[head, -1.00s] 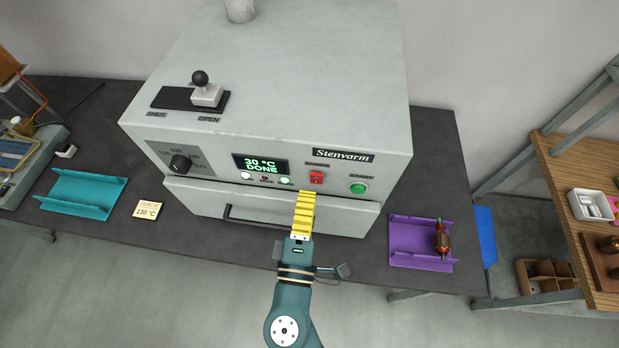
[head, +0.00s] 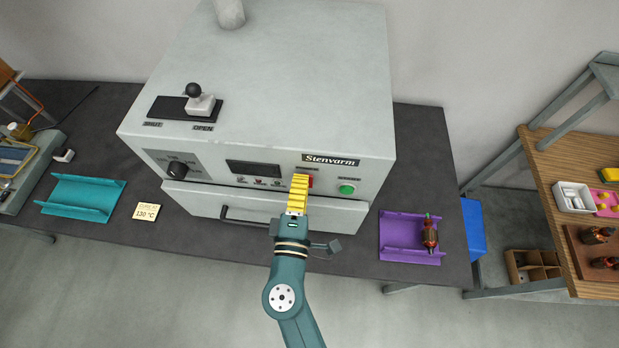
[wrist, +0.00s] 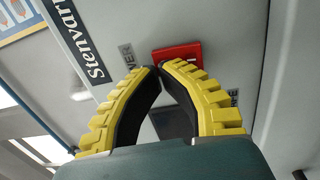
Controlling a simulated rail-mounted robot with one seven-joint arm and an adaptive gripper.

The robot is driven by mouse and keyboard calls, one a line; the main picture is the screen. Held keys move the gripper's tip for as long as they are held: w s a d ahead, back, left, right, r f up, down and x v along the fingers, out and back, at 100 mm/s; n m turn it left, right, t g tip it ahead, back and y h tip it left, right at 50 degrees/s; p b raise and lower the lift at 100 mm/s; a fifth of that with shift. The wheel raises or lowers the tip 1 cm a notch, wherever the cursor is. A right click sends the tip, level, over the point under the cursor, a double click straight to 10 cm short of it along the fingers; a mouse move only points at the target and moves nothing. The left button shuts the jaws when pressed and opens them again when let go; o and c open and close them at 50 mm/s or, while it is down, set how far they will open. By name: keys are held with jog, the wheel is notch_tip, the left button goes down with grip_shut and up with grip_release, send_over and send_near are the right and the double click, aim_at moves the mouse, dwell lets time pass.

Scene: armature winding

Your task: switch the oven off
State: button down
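The oven (head: 270,75) is a large grey box labelled Stenvarm, standing on a dark table. Its display (head: 253,168) is dark. The red power switch (head: 310,182) on its front panel is partly hidden behind my yellow-fingered gripper (head: 300,178). In the wrist view the red switch (wrist: 180,53) lies right at the fingertips; I cannot tell whether they touch it. The fingertips of my gripper (wrist: 161,66) are together with nothing between them. A green start button (head: 347,188) is right of the switch.
A black-knobbed slide lever (head: 199,100) sits on the oven top and a dial (head: 177,170) on its front. A teal tray (head: 80,198) and a 130 °C note (head: 146,212) lie left. A purple tray (head: 398,247) holding an armature (head: 430,235) lies right.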

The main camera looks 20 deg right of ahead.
jog(key=r+v, duration=0.2)
jog(key=v, duration=1.1)
jog(key=shift+s+a+b, duration=0.15)
jog(key=shift+s+b, duration=0.25)
jog(key=shift+r, duration=0.1)
